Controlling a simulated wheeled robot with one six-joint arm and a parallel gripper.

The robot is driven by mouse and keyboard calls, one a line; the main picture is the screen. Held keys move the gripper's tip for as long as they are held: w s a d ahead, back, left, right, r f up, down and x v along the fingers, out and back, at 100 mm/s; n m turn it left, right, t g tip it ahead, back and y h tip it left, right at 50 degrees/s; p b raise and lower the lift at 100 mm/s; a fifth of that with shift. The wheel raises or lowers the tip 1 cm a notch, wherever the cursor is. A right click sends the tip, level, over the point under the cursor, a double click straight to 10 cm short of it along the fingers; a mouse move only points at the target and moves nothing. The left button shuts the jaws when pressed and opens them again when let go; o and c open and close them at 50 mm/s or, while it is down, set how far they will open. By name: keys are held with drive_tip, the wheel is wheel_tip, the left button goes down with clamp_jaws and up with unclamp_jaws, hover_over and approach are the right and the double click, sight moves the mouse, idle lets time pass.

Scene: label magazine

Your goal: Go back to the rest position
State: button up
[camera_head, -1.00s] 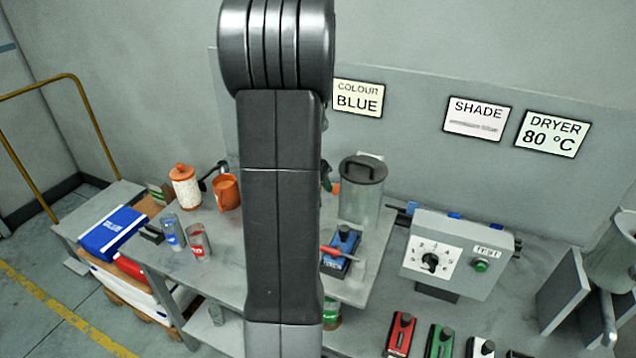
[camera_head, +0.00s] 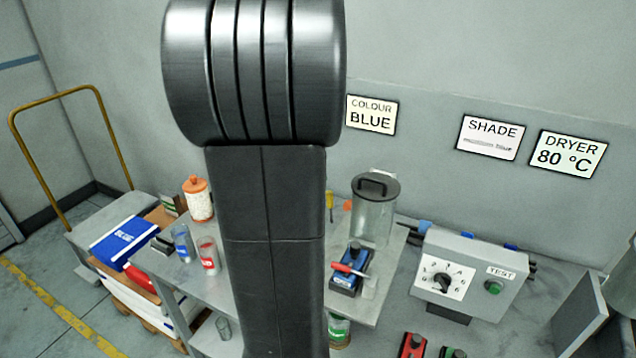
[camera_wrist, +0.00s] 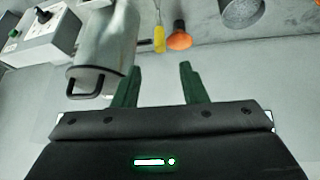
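My gripper (camera_wrist: 157,88) shows in the wrist view with two green fingers spread apart and nothing between them. It is open and empty. A clear canister with a dark handled lid (camera_wrist: 100,62) lies beyond the left finger in that view, and I cannot tell how near it is. In the head view my dark arm stands upright in front of the bench and hides its middle. My gripper is not visible in the head view.
The canister (camera_head: 373,222) stands on the grey bench. A control box (camera_head: 468,275) with a dial and green button is to its right. A blue device (camera_head: 350,268), two glasses and an orange-lidded jar (camera_head: 198,200) stand nearby. A yellow-railed cart (camera_head: 57,95) is at left.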

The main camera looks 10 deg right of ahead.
drive_tip(key=shift+s+a+r, duration=0.15)
drive_tip(key=shift+a+r, duration=0.05)
drive_tip(key=shift+r, duration=0.1)
drive_tip(key=shift+f, duration=0.1)
drive_tip(key=x, duration=1.3)
drive_tip(key=shift+d+f, duration=0.25)
